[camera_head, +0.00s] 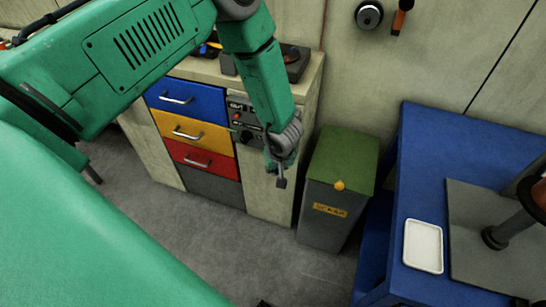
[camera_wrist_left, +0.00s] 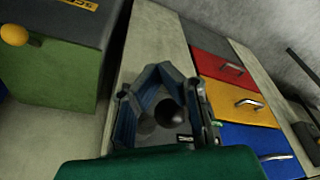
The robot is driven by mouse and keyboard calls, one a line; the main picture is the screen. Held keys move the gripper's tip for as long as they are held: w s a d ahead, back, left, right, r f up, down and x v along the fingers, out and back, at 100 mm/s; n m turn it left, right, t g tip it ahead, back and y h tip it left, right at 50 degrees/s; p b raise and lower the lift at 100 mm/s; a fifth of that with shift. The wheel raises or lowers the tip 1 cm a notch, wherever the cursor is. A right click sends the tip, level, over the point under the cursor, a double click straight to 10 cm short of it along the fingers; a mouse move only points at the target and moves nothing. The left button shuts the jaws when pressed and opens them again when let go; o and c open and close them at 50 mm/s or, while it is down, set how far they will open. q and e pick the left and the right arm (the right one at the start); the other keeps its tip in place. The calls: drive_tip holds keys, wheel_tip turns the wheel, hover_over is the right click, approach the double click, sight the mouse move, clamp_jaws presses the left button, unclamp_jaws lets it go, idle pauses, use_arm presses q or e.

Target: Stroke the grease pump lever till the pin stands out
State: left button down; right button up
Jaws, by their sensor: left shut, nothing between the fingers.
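My left gripper (camera_head: 281,182) hangs in front of the pale cabinet side, right of the drawers. Its fingers look closed with nothing held, and the wrist view shows them converging (camera_wrist_left: 161,70). A dark round knob (camera_wrist_left: 168,112) shows through the gap behind the fingers; I cannot tell if it belongs to the pump lever or if it touches the gripper. A grey panel (camera_head: 238,101) with a red button sits on the cabinet front beside the drawers, partly behind my forearm. I cannot make out a pump lever or pin for certain. My right gripper is not in view.
A green-lidded bin (camera_head: 343,160) with a yellow knob stands right of the gripper. A blue table (camera_head: 425,160) at the right holds a white tray (camera_head: 423,225) and a dark post on a grey plate. Blue, yellow and red drawers (camera_head: 193,130) are left. Grey floor lies clear in front.

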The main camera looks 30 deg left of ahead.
use_arm(q)
drive_tip(key=shift+r, duration=0.1)
drive_tip(key=v, duration=1.1)
drive_tip(key=shift+r, duration=0.35)
drive_tip(key=shift+d, duration=0.1)
idle(0.4)
